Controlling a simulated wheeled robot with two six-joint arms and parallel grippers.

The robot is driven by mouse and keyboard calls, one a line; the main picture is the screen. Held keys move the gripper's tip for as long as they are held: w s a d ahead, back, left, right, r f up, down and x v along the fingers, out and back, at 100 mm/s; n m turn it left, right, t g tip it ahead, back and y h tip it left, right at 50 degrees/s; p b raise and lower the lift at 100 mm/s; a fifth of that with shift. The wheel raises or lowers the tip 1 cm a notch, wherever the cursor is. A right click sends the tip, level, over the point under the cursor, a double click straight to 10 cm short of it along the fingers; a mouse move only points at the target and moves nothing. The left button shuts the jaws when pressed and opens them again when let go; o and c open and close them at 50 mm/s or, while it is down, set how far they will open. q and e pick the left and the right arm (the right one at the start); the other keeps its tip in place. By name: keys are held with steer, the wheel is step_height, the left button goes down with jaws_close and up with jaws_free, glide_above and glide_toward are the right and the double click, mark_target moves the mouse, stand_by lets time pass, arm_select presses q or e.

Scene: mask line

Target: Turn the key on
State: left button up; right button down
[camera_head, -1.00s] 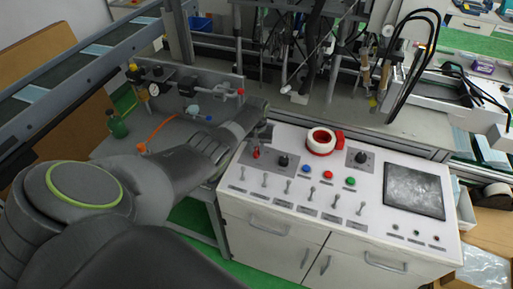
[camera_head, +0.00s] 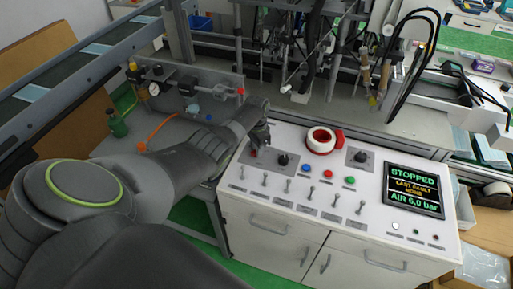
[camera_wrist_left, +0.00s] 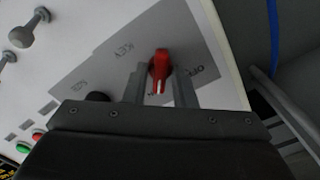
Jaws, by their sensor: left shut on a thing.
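The red key switch (camera_head: 254,154) is at the upper left of the white control panel (camera_head: 340,225). It shows large in the left wrist view (camera_wrist_left: 160,68), on a grey plate marked KEY and OFF. My left gripper (camera_head: 259,143) comes down over it from the left, and its two fingers stand on either side of the key, shut on it. The key's white line points toward the palm in the wrist view. The panel screen (camera_head: 413,190) is lit and reads STOPPED, LAST FAULT NONE, AIR 6.0 bar. My right gripper is not in view.
A black knob (camera_head: 283,159) sits just right of the key. A red and white emergency stop (camera_head: 321,140), toggle switches, and blue, red and green buttons (camera_head: 350,180) fill the panel. An air unit with a gauge (camera_head: 154,89) stands behind at left.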

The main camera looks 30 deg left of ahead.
arm_select(q)
steer(key=shift+m, duration=0.7)
steer(key=o, duration=1)
steer(key=shift+r, duration=0.1)
step_height(320, 180, up, 7)
steer(key=shift+f+p, duration=0.2)
steer(key=shift+p, duration=0.4)
step_height(320, 180, up, 11)
steer(key=b, duration=0.1)
steer(key=shift+f, duration=0.15)
steer(key=shift+f, duration=0.1)
